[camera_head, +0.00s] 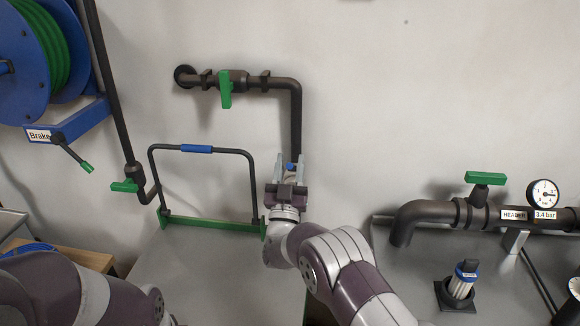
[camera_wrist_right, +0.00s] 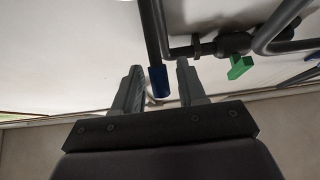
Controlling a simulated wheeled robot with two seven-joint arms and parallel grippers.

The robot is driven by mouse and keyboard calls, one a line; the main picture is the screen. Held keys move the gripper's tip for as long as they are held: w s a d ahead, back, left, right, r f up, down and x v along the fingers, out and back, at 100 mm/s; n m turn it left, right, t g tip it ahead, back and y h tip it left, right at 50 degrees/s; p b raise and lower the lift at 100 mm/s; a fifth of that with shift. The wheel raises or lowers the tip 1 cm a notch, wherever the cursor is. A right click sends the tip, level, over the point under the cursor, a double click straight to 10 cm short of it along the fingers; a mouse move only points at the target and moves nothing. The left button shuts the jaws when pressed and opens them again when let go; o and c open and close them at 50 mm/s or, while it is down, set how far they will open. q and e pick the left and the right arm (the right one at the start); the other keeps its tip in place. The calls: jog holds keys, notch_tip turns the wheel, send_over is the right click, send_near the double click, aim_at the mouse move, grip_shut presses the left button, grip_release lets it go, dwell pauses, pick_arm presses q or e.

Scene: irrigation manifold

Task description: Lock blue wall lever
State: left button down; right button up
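My right gripper (camera_head: 289,166) is raised in front of the wall, just below the dark pipe that bends down. Its fingers are apart. A small blue piece (camera_head: 290,166) shows between the fingertips; most of it is hidden by the gripper. In the right wrist view a dark bar with a blue end (camera_wrist_right: 159,82) hangs down between the two spread fingers of the right gripper (camera_wrist_right: 160,84). There is a gap on its left and a narrower one on its right. My left arm shows at the lower left, but its gripper is out of view.
A wall pipe with a green lever (camera_head: 225,89) runs above. A black frame with a blue grip (camera_head: 197,149) stands left of my right gripper on a green bar (camera_head: 210,224). The header pipe (camera_head: 432,210) with a gauge (camera_head: 543,193) is at right. The wall between is clear.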

jog(key=b+v, duration=0.1)
jog(key=v, duration=1.1)
jog(key=shift+s+f, duration=0.25)
